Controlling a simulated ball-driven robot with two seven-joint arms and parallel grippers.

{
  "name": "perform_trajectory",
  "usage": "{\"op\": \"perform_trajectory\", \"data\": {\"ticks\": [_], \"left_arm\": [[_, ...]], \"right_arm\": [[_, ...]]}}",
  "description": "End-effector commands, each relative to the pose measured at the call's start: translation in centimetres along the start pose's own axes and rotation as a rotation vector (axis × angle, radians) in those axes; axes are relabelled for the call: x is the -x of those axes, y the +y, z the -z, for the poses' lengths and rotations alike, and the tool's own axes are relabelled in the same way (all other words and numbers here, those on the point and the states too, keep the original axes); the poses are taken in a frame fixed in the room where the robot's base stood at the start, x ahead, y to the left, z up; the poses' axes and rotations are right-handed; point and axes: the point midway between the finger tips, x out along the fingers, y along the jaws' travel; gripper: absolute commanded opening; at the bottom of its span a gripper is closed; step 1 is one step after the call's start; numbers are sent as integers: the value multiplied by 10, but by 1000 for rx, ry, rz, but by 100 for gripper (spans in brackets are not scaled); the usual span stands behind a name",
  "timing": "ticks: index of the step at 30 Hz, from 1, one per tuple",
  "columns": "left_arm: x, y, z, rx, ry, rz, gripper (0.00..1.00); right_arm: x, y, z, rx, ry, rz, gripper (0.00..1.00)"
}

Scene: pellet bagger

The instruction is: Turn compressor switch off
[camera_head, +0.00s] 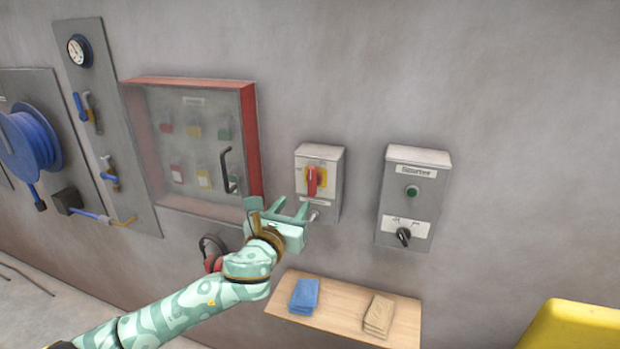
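A grey switch box (329,157) is on the wall right of centre. It has a red rotary handle (312,181) on a yellow plate, and the handle stands upright. A small label under the handle is too blurred to read, so I cannot confirm this is the compressor switch. My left gripper (290,208) is just below and left of the handle, apart from it, in front of the box's lower left side. My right gripper is out of view.
A second grey box (393,185) with a green button and a black knob (403,237) hangs to the right. A red-framed glass cabinet (252,140) is left. A wooden shelf (344,318) holds blue and tan packets below. A yellow object (575,325) fills the lower right corner.

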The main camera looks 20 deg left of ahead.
Motion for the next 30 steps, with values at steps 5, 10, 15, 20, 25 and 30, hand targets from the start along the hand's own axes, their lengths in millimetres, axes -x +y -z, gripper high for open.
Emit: {"op": "perform_trajectory", "data": {"ticks": [5,10,15,20,25,30], "left_arm": [[-48,0,-1,1,-1,-3,40],[-88,0,0,2,0,-3,40],[-112,0,0,3,0,-1,40],[-122,0,0,4,1,0,40],[-124,0,0,4,1,1,40],[-123,0,0,4,1,0,23]], "right_arm": [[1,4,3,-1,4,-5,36],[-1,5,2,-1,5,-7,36],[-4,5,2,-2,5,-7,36],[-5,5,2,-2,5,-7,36],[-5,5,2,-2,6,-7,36],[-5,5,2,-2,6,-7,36]]}}
